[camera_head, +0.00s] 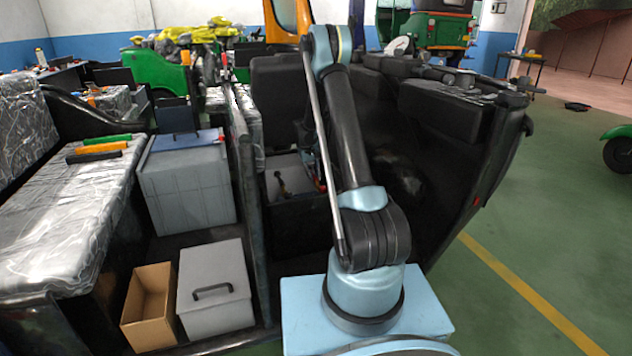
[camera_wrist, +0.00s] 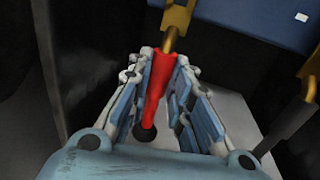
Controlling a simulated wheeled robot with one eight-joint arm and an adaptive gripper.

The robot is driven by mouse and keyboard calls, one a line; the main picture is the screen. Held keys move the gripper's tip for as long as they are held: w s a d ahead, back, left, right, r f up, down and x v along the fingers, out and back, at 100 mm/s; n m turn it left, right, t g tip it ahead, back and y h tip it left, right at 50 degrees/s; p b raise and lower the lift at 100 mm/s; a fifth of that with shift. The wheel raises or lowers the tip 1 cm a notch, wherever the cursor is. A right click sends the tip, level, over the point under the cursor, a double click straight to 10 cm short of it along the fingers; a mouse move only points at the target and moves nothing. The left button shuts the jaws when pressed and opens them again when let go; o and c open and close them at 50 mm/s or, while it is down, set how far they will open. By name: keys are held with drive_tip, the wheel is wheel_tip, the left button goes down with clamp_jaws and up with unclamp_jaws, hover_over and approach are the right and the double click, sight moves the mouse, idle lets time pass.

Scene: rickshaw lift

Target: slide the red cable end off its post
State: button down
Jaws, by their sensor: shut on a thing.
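The red cable end (camera_wrist: 158,82) shows in the wrist view as a red sleeve with a brass lug (camera_wrist: 176,20) at its far end and a black tip at its near end. My gripper (camera_wrist: 167,72) is shut on the red sleeve, with a finger on each side of it. I cannot tell whether the brass lug is still around its post; the post itself is not clearly visible. In the head view my arm reaches down into the vehicle and hides the gripper and the red cable end.
A second brass lug with a dark cable (camera_wrist: 295,110) is close on the right in the wrist view. A dark wall (camera_wrist: 70,70) stands on the left. In the head view, a grey box (camera_head: 215,290) and an open cardboard box (camera_head: 150,307) sit left of my arm.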

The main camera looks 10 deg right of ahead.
drive_tip(key=shift+w+a, duration=0.15)
drive_tip(key=shift+w, duration=0.25)
drive_tip(key=c, duration=1.4)
unclamp_jaws()
drive_tip(key=shift+c, duration=0.2)
wheel_tip(320, 180, up, 12)
drive_tip(key=a, duration=0.2)
drive_tip(key=shift+s+f, duration=0.2)
drive_tip(key=shift+s, duration=0.05)
drive_tip(key=shift+a, duration=0.1)
